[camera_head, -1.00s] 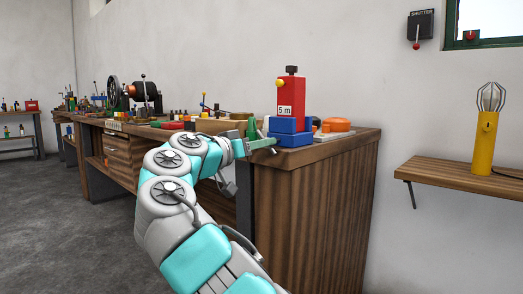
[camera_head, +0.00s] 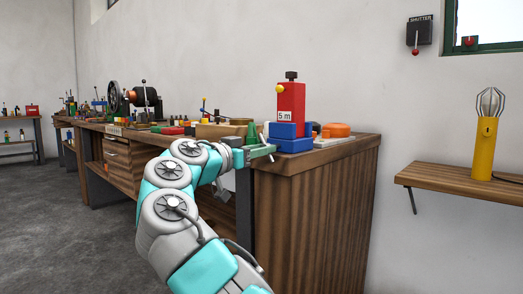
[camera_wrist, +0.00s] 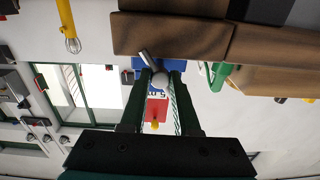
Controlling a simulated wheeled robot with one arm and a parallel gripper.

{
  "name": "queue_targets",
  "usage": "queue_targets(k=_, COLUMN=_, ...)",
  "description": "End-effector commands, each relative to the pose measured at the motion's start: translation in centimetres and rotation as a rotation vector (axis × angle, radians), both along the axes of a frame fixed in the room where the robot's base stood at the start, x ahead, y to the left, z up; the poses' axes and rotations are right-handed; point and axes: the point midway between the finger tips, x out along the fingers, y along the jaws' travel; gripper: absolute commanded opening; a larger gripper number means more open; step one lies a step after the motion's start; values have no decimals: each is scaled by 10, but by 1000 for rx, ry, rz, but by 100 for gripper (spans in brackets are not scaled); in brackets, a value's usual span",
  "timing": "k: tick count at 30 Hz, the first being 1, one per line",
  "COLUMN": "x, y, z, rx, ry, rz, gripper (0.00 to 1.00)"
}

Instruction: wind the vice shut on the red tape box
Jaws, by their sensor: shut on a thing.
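The blue vice (camera_head: 293,145) sits on the near right corner of the workbench. The red tape box (camera_head: 290,97), marked 5 m, stands upright at its jaws; I cannot tell whether the jaws touch it. My gripper (camera_head: 268,151) is at the front left of the vice. In the wrist view my gripper (camera_wrist: 160,84) is shut on the vice handle (camera_wrist: 161,80), whose round grey hub shows between the fingers with a short bar tilted out. The blue vice (camera_wrist: 155,64) and part of the red tape box (camera_wrist: 156,110) show behind the fingers.
An orange round thing (camera_head: 336,130) lies right of the vice. The workbench (camera_head: 325,152) is crowded leftward. A wall shelf (camera_head: 455,181) holds a yellow lamp (camera_head: 484,147).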

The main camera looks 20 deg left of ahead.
Motion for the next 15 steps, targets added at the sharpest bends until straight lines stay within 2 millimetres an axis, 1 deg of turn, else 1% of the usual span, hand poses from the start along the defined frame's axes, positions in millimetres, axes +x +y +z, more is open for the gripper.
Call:
queue_targets(k=1, x=0, y=1, z=0, rx=0, ry=0, rz=2, gripper=0)
queue_targets(k=2, x=0, y=1, z=0, rx=0, ry=0, rz=2, gripper=31)
queue_targets(k=3, x=0, y=1, z=0, rx=0, ry=0, rz=2, gripper=35)
queue_targets(k=10, x=0, y=0, z=0, rx=-1, ry=0, rz=1, gripper=61)
queue_targets(k=11, x=0, y=0, z=0, rx=-1, ry=0, rz=1, gripper=64)
queue_targets(k=15, x=0, y=0, z=0, rx=-1, ry=0, rz=1, gripper=64)
